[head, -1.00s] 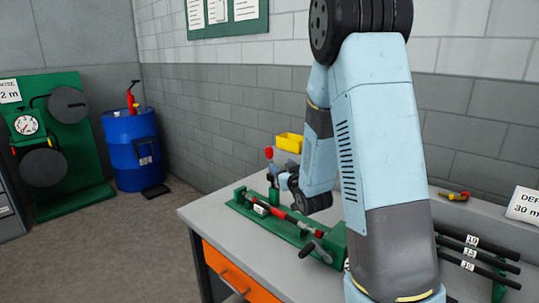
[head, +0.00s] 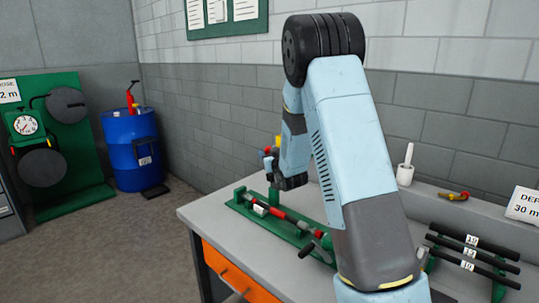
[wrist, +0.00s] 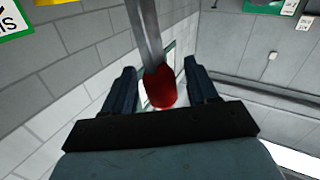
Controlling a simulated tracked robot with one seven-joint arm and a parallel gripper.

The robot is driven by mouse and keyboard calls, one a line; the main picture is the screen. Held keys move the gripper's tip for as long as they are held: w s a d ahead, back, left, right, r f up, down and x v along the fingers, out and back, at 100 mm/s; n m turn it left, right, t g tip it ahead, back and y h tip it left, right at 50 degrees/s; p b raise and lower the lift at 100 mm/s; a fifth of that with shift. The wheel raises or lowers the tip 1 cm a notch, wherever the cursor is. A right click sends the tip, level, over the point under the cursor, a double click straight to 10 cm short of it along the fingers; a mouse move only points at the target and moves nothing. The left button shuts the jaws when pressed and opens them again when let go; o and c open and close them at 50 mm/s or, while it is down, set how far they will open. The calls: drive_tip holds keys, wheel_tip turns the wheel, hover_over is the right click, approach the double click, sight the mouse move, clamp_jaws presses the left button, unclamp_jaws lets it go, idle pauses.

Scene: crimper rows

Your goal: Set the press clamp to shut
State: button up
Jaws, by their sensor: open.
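The press clamp is a green fixture (head: 290,232) on the bench, with a red and dark rod lying along it and a green post at its far left end. Its lever, a metal rod (wrist: 149,35) with a red knob (wrist: 161,88), shows in the wrist view. The knob lies between my two open fingers, with no clear grip on it. In the head view my gripper (head: 271,163) is at the post's top, and the red knob (head: 267,150) is mostly covered by the fingers. The lever's exact angle is hard to tell.
The grey bench (head: 215,213) has an orange drawer (head: 228,272). A blue drum (head: 132,150) and green gauge board (head: 75,140) stand left, clear of the bench.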

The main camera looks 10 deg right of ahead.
drive_tip(key=shift+w, duration=0.15)
clamp_jaws()
idle(0.5)
